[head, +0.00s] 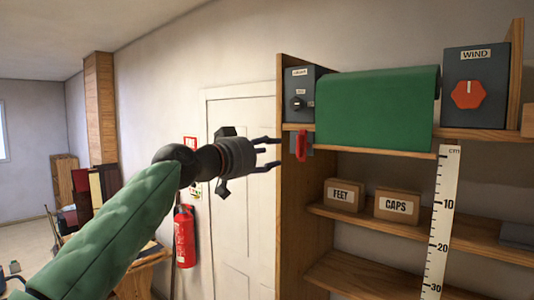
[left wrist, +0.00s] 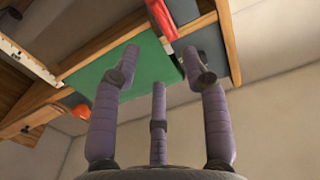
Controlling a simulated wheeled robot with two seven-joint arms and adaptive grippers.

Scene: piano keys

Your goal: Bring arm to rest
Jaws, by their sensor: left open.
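My left gripper (head: 270,153) is raised in front of the shelf unit's left side, at the end of my green-sleeved arm. Its fingers are spread and nothing is between them; they also show in the left wrist view (left wrist: 162,85). A red handle (head: 302,145) hangs at the shelf's front left edge, just right of the fingertips in the head view. In the left wrist view the red handle (left wrist: 162,18) is beyond the fingers, near the top. I cannot tell whether a fingertip touches it. My right gripper is in neither view.
The shelf unit (head: 375,153) holds a green cover (head: 375,108), a grey dial box (head: 300,93), a WIND box (head: 476,82), and FEET (head: 344,195) and CAPS (head: 397,206) boxes. A ruler (head: 440,225) hangs in front. A fire extinguisher (head: 185,237) hangs beside the white door (head: 240,220).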

